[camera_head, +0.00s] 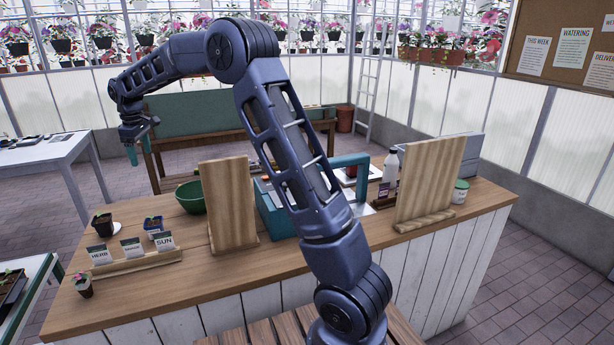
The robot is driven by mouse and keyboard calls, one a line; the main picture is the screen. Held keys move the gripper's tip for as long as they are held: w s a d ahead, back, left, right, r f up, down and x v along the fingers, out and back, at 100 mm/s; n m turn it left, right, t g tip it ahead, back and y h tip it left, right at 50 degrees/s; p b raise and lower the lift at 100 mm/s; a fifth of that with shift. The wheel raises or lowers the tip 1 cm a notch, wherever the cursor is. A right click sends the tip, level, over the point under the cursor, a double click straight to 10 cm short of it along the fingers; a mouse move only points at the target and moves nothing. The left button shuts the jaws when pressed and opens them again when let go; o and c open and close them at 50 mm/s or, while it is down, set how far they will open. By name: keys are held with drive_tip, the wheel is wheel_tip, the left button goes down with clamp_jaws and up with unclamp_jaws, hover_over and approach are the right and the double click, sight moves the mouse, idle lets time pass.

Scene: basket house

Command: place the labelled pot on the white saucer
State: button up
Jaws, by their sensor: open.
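Three small potted seedlings are at the counter's left end. I cannot tell from here which is the labelled pot. A small white patch, perhaps the white saucer (117,226), shows at the right side of the back dark pot; most of it is hidden. My gripper (131,156) is open and empty, with teal fingers pointing down, high above and behind the pots.
To the right are a green bowl (190,197), an upright wooden board (229,205), a teal carrier (275,212), partly hidden by my arm, and another board (430,175). A white table (40,153) is at left.

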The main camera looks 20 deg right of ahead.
drive_tip(key=s+d+r+m+t, duration=0.1)
drive_tip(key=s+d+r+m, duration=0.15)
drive_tip(key=s+d, duration=0.45)
drive_tip(key=s+d+r+m, duration=0.2)
drive_tip(key=s+d+r, duration=0.2)
drive_tip(key=d, duration=0.8)
drive_tip(key=s+d+r+m+t, duration=0.15)
drive_tip(key=s+d+r, duration=0.3)
drive_tip(key=d, duration=0.45)
drive_tip(key=s+d+f+m, duration=0.4)
drive_tip(key=s+d, duration=0.4)
drive_tip(key=s, duration=0.4)
drive_tip(key=s+d+f+m, duration=0.4)
drive_tip(key=s+d, duration=0.4)
drive_tip(key=s, duration=0.5)
drive_tip(key=shift+f+t, duration=0.45)
drive_tip(key=shift+f, duration=0.25)
